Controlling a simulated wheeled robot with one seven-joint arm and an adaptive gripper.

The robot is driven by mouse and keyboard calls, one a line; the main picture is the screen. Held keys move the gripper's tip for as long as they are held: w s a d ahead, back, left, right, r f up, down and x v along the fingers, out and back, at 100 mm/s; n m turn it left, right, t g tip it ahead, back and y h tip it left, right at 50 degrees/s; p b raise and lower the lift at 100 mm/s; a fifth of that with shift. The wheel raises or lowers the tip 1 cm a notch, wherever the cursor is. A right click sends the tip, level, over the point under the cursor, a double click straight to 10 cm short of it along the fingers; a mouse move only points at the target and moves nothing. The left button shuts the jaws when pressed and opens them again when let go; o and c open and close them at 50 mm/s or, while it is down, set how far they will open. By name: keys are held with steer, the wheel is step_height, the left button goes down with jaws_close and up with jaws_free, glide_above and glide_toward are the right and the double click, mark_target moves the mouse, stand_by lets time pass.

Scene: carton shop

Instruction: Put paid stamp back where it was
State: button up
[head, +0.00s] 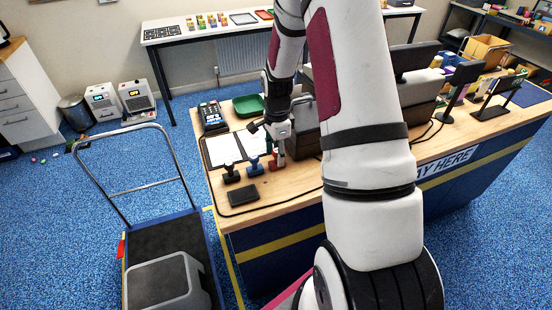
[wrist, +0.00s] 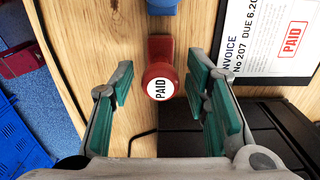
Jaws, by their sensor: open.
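The paid stamp (wrist: 160,55) is red with a round white top that reads PAID. It stands on the wooden counter and also shows in the head view (head: 276,166), partly hidden by my gripper. My gripper (wrist: 162,88) is open above it, with one green-padded finger on each side and a visible gap to the stamp. The gripper also shows in the head view (head: 277,145). A blue stamp (head: 255,165) stands just left of the red one, and a black stamp (head: 231,173) farther left. An invoice (wrist: 275,35) carries a red PAID mark.
A dark ink pad (head: 243,194) lies in front of the stamps. A card terminal (head: 213,117) and a green tray (head: 249,104) stand behind the papers. A dark box (head: 305,138) is close to the right of my gripper. A black cable runs along the counter's front edge.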

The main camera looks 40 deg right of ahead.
step_height(320, 180, up, 9)
steer(key=shift+f+b, duration=0.1)
steer(key=shift+b, duration=0.6)
steer(key=s+a+r+n+t, duration=0.1)
steer(key=s+a+r+n, duration=0.2)
steer(key=a+r+n, duration=0.4)
steer(key=s+a+r+n+t, duration=0.25)
steer(key=a+r, duration=0.25)
steer(key=r, duration=0.4)
steer(key=s+a+r+n+t, duration=0.1)
steer(key=s+a+r+n, duration=0.2)
steer(key=s+n, duration=0.3)
steer(key=s+a+r+n+t, duration=0.1)
steer(key=s+a+r+n, duration=0.1)
steer(key=s+a+n, duration=0.3)
steer(key=s, duration=0.2)
steer(key=shift+s+r+n, duration=0.35)
steer(key=shift+s+r, duration=0.05)
